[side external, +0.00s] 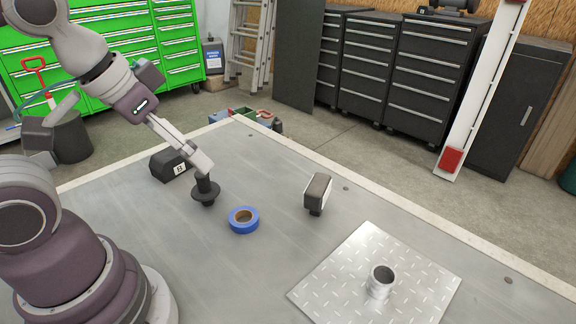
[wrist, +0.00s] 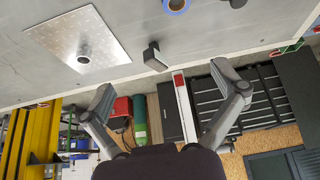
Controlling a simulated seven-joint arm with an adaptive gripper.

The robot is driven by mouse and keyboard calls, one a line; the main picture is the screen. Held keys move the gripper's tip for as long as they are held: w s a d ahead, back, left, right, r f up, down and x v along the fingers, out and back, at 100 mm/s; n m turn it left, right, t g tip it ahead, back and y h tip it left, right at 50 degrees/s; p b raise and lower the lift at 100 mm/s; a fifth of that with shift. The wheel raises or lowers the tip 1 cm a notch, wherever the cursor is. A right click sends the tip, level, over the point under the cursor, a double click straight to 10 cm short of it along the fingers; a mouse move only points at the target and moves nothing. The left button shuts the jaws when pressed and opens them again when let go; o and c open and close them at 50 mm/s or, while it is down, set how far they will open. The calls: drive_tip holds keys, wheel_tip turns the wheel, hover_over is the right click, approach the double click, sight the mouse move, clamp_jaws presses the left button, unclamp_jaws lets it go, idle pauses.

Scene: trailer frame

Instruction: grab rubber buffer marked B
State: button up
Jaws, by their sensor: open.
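A black block with a white label that appears to read B (side external: 172,165) lies on the grey table at the left in the side view. I cannot make it out in the wrist view. My gripper (side external: 203,163) is open and empty, its fingers angled down to the right beside the block. They overlap the top of a black flanged post (side external: 205,191) in the side view; I cannot tell if they touch it. Both spread fingers show in the wrist view (wrist: 162,77). Another dark block with a pale face (side external: 318,190) stands mid-table; it also shows in the wrist view (wrist: 154,57).
A blue tape roll (side external: 244,220) lies right of the post. A metal tread plate (side external: 417,288) with an upright metal tube (side external: 381,276) lies at the front right. Bare table surrounds them. A white post with a red block (side external: 451,160) stands beyond the table, near dark cabinets.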

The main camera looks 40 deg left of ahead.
drive_tip(key=n+y, duration=0.1)
drive_tip(key=n, duration=0.1)
hover_over(169, 154)
drive_tip(key=s, duration=0.4)
drive_tip(key=shift+t, duration=0.4)
drive_tip(key=f, duration=1.2)
drive_tip(key=shift+w+a, duration=0.2)
drive_tip(key=x, duration=1)
drive_tip(key=shift+d+f, duration=0.2)
drive_tip(key=shift+d, duration=0.1)
drive_tip(key=c, duration=1.3)
